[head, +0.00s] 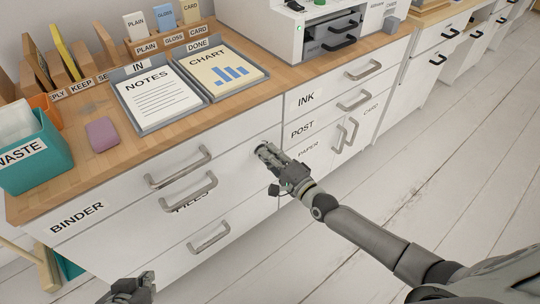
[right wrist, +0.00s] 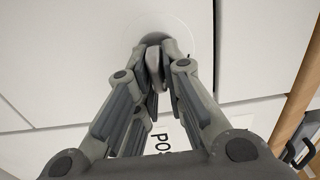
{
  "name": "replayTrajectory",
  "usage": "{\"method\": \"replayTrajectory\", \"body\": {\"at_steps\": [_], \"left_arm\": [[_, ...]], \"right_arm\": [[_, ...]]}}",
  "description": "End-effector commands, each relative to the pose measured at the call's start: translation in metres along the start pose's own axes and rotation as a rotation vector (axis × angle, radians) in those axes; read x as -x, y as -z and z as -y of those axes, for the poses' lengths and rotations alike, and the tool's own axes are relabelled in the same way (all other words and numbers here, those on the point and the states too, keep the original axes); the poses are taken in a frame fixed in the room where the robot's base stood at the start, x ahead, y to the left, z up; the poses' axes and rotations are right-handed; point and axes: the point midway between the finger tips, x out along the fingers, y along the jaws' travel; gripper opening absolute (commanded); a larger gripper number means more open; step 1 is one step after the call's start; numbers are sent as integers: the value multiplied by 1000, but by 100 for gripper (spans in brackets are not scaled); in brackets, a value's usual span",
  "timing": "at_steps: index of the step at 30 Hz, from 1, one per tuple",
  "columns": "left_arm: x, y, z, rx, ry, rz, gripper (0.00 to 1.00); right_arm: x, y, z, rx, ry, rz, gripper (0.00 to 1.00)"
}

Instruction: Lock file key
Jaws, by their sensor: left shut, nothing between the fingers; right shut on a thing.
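My right gripper (head: 262,150) reaches the upper right corner of the white FILES cabinet front (head: 232,180). In the right wrist view the right gripper (right wrist: 155,85) is shut on a small grey metal key (right wrist: 154,62). The key is at a round lock (right wrist: 158,25) in the white front; fingers partly hide both. How far the key sits in the lock or how it is turned cannot be told. My left gripper (head: 132,292) is shut and empty at the bottom edge of the head view, in front of the lower drawers.
The drawer fronts have protruding bar handles (head: 180,168). The desk top holds a NOTES tray (head: 150,128), a CHART tray (head: 250,90), a purple block (head: 101,134) and a teal WASTE bin (head: 40,165). A printer (head: 310,35) stands behind. The floor at right is clear.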

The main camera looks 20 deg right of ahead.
Motion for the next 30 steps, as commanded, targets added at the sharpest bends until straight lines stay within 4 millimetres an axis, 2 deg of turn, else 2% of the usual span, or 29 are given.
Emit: {"method": "replayTrajectory", "body": {"at_steps": [16,17,21,30], "left_arm": [[-1,6,-1,-1,-2,-29,0],[-1,6,-1,-1,-2,-29,0],[-1,6,-1,-1,-2,-29,0],[-1,6,0,0,-1,-28,0]], "right_arm": [[0,0,-1,-24,-2,0,0],[0,0,-1,-24,-2,0,14],[0,0,-1,-24,-2,0,31],[1,0,-1,-23,-1,0,31]]}}
